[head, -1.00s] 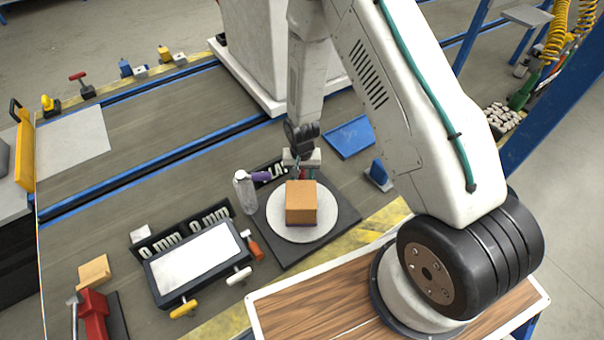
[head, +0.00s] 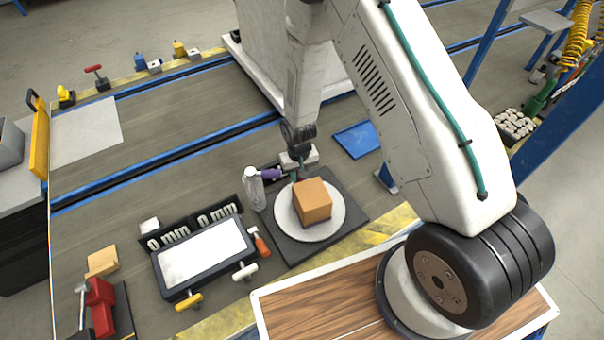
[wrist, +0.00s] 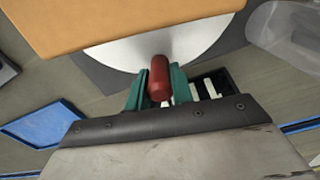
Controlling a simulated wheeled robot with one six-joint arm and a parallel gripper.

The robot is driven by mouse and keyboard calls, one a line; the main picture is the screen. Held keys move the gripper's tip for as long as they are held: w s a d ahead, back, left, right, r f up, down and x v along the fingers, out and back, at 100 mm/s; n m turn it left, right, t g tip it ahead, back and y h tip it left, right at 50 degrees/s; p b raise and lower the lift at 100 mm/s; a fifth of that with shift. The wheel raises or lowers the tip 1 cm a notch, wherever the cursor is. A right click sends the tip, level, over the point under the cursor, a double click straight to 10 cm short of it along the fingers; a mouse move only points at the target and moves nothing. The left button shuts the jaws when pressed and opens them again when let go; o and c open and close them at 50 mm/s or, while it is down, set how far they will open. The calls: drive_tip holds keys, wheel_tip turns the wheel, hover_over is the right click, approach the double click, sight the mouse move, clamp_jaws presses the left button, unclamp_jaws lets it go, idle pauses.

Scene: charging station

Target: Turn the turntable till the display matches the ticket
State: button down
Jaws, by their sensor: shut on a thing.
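A round pale turntable (head: 335,225) sits on a dark square base (head: 359,199). An orange-brown box (head: 312,203) stands on it, turned at an angle to the base's edges. My gripper (wrist: 158,85), with green fingers, is shut on an upright red knob (wrist: 159,75) at the turntable's far rim. In the head view my gripper (head: 297,175) is just behind the box, which hides the grip. Left of the turntable, dark signs (head: 158,246) read "0 mm" twice. I cannot tell which item is the ticket.
A clear bottle with a purple part (head: 254,187) stands close left of the turntable. A dark-framed white panel (head: 200,253) lies further left, with an orange-handled tool (head: 261,242) beside it. A blue tray (head: 356,140) lies behind right. A red vise (head: 99,308) is front left.

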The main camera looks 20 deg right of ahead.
drive_tip(key=c, duration=1.2)
unclamp_jaws()
drive_tip(key=shift+r, duration=3.9)
